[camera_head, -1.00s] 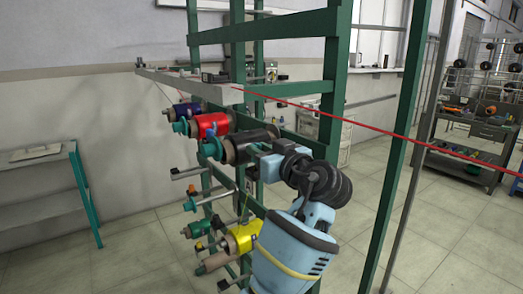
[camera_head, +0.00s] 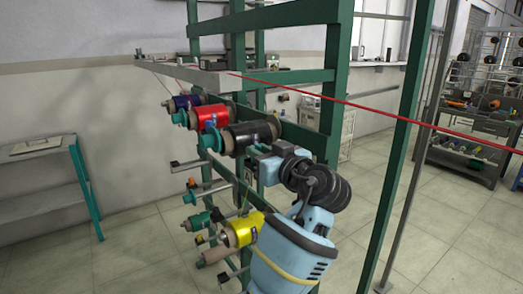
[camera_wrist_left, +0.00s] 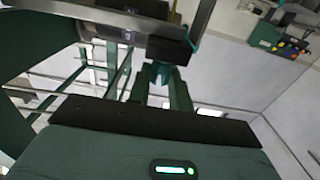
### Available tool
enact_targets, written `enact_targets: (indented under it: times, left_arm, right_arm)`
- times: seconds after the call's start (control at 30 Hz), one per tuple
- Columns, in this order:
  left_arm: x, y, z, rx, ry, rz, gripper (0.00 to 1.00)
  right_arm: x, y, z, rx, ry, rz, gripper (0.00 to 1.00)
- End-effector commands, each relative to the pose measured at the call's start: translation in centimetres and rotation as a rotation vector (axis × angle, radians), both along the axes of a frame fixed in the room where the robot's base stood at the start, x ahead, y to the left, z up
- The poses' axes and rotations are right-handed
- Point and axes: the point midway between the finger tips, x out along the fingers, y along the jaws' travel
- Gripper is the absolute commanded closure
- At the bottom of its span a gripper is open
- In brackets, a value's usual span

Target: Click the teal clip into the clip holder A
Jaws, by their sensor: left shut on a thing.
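My left gripper (camera_head: 258,165) is at the green rack, just below the black bobbin (camera_head: 250,137). The left wrist view looks along my left gripper (camera_wrist_left: 162,85), whose fingers are closed around a small teal piece (camera_wrist_left: 160,71), which looks like the teal clip. The piece is mostly hidden by the fingers. Its upper end is at or very near a dark block (camera_wrist_left: 168,48) on a grey bar; I cannot tell whether they touch. In the head view my arm and the bobbin hide the clip. I cannot make out which part is clip holder A. My right gripper is not in view.
A red thread (camera_head: 400,112) crosses to the right. A shelf table (camera_head: 45,150) stands left; open floor lies between.

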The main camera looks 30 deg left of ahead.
Motion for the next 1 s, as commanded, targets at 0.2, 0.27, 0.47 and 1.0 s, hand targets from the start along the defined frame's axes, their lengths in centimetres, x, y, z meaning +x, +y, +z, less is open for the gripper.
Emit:
enact_targets:
  times: [0.2,0.27,0.47,1.0]
  left_arm:
    - [0.0,0.0,-0.3,0.0,0.0,0.0,1.0]
    - [0.0,0.0,-0.3,0.0,0.0,0.0,1.0]
    - [0.0,0.0,-0.2,0.0,-0.001,0.0,0.58]
    - [-0.5,-1.5,-0.5,-0.002,0.0,-0.003,0.54]
  right_arm:
    - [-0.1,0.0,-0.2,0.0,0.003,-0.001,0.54]
    - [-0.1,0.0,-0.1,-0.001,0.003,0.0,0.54]
    - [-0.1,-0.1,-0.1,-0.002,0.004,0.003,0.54]
    - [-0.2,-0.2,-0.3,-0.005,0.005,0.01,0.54]
